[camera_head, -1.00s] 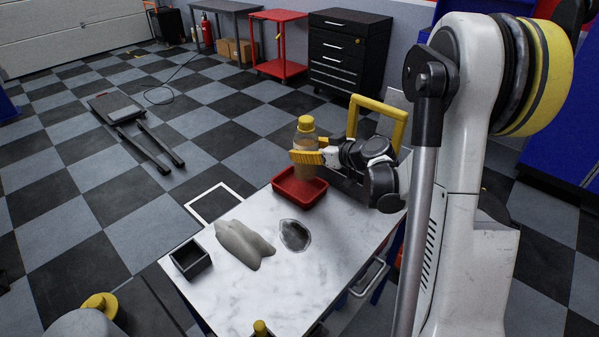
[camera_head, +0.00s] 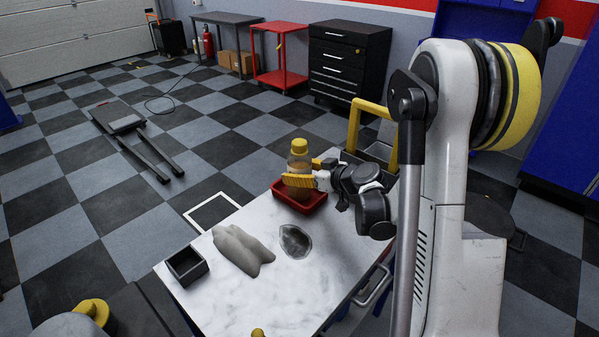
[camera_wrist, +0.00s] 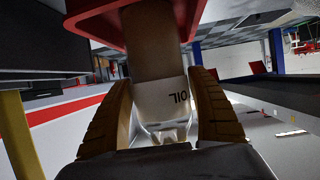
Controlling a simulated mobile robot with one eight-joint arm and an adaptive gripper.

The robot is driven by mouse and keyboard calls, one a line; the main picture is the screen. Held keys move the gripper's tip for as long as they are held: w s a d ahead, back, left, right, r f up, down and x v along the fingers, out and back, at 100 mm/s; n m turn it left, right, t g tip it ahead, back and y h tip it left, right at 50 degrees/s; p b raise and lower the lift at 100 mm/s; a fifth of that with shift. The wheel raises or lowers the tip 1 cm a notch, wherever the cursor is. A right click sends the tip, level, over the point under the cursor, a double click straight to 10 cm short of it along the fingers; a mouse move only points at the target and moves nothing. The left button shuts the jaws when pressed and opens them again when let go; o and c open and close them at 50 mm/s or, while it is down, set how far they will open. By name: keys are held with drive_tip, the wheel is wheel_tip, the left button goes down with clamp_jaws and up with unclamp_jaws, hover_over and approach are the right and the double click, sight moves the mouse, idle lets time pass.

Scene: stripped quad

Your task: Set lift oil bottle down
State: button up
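The oil bottle (camera_head: 299,160), amber with a yellow cap, is upright at the red tray (camera_head: 303,207) on the table's far side. Its lower part is behind the tray's front wall and my yellow fingers. My gripper (camera_head: 299,181) reaches in from the right and is closed around the bottle's lower body. In the wrist view, the bottle (camera_wrist: 155,55) with its "OIL" label lies between the two ribbed fingers (camera_wrist: 160,85), and its base end runs into the red tray (camera_wrist: 95,14). Whether the base touches the tray floor is hidden.
A yellow frame handle (camera_head: 354,125) stands behind my gripper.

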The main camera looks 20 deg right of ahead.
drive_tip(key=shift+o, duration=0.8)
drive_tip(key=shift+r, duration=0.25)
drive_tip(key=p+v, duration=0.4)
drive_tip(key=v, duration=0.8)
drive_tip(key=s+a+r+m+g+h, duration=0.1)
drive_tip(key=s+a+r+g, duration=0.15)
drive_tip(key=a, duration=0.35)
drive_tip(key=s+a+r+m+g, duration=0.1)
drive_tip(key=s+a+g, duration=0.1)
drive_tip(key=s+a, duration=0.35)
drive_tip(key=s+a+r+m+h, duration=0.1)
drive_tip(key=s+a, duration=0.1)
drive_tip(key=s, duration=0.3)
drive_tip(key=s+a+r+g+h, duration=0.1)
drive_tip(key=s+a+r+h, duration=0.1)
drive_tip(key=s, duration=0.3)
drive_tip(key=shift+s+a+m, duration=0.35)
drive_tip(key=shift+a+m, duration=0.05)
drive_tip(key=shift+a, duration=0.1)
